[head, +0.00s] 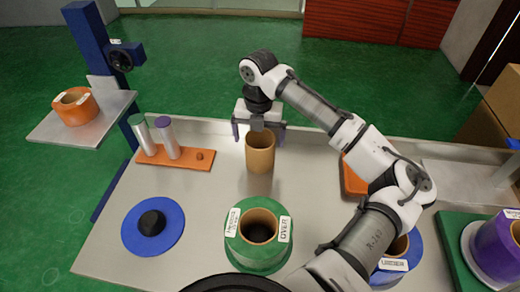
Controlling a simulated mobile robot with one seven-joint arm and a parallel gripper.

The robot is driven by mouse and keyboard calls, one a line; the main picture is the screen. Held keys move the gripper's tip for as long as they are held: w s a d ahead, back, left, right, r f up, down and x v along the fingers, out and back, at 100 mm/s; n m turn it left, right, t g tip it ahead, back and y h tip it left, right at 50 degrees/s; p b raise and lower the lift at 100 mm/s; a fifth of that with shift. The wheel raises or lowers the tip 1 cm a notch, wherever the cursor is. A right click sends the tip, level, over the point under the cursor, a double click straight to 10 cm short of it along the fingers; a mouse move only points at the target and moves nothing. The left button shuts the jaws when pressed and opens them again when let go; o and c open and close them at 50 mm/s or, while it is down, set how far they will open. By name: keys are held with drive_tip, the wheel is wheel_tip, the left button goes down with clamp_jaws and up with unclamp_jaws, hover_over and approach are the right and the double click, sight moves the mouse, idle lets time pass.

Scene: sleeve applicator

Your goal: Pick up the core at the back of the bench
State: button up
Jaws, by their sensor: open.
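The core (260,157) is a brown, hollow cardboard tube standing upright near the bench's back edge, in the middle of the head view. My gripper (259,136) is open at the core's top end, pointing down, with one finger to the left of the core and one to the right. Gaps show between the fingers and the tube in the picture. I cannot tell whether the fingertips are level with the rim or behind it. The core's lower part is in plain view.
On the bench (205,205) stand an orange rack (190,162) with two cylinders, a blue disc (137,238) with a black hub, and a green labelled roll (272,228). An orange roll (76,106) sits on a shelf at left. My arm crosses the right side.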

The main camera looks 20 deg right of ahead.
drive_tip(key=shift+s+d+f+p, duration=0.15)
drive_tip(key=shift+f+p, duration=0.75)
drive_tip(key=shift+f, duration=1.8)
drive_tip(key=c, duration=1.1)
drive_tip(key=shift+o, duration=0.2)
drive_tip(key=shift+r, duration=0.1)
